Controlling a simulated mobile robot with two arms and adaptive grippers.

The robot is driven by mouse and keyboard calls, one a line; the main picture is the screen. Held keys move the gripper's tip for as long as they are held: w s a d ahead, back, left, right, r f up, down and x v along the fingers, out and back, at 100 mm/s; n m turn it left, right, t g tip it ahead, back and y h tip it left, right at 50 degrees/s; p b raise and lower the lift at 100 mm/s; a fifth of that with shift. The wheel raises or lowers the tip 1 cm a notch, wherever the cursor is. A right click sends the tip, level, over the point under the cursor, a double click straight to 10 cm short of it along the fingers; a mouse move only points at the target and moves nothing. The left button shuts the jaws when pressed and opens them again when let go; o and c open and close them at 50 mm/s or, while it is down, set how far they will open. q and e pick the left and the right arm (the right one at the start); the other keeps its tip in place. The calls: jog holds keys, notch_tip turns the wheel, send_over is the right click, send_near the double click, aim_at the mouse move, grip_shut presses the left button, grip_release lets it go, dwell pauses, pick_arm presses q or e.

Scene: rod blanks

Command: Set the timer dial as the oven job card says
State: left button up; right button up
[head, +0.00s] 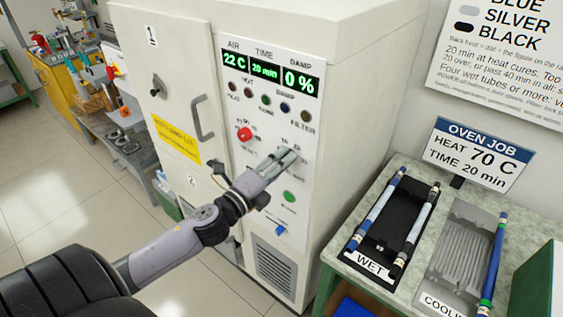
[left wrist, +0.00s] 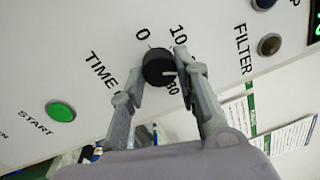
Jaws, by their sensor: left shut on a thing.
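The black timer dial (left wrist: 158,68) shows in the left wrist view, beside the word TIME and scale figures that include 0 and 10. My left gripper (left wrist: 165,75) is shut on this dial, one finger on each side; in the head view my left gripper (head: 290,157) hides the dial. The oven's display (head: 265,71) reads AIR 22 C, TIME 20 min and DAMP 0 %. The oven job card (head: 477,155) reads HEAT 70 C and TIME 20 min. The right gripper is not in view.
A red knob (head: 244,134) sits left of my gripper on the panel. A green START button (head: 289,196) and a blue switch (head: 280,230) are below. Right of the oven, a bench holds a black WET tray (head: 386,235) and a grey cooling tray (head: 462,262) with rods.

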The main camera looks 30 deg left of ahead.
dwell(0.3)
pick_arm(q)
jog(key=shift+f, duration=0.1)
jog(key=o, duration=1.2)
jog(key=shift+c, duration=0.2)
jog(key=shift+s, duration=0.1)
jog(key=s+a, duration=0.1)
jog(key=s, duration=1)
jog(key=shift+s+a+f, duration=0.15)
jog(key=shift+s+f, duration=0.1)
jog(key=shift+s, duration=0.15)
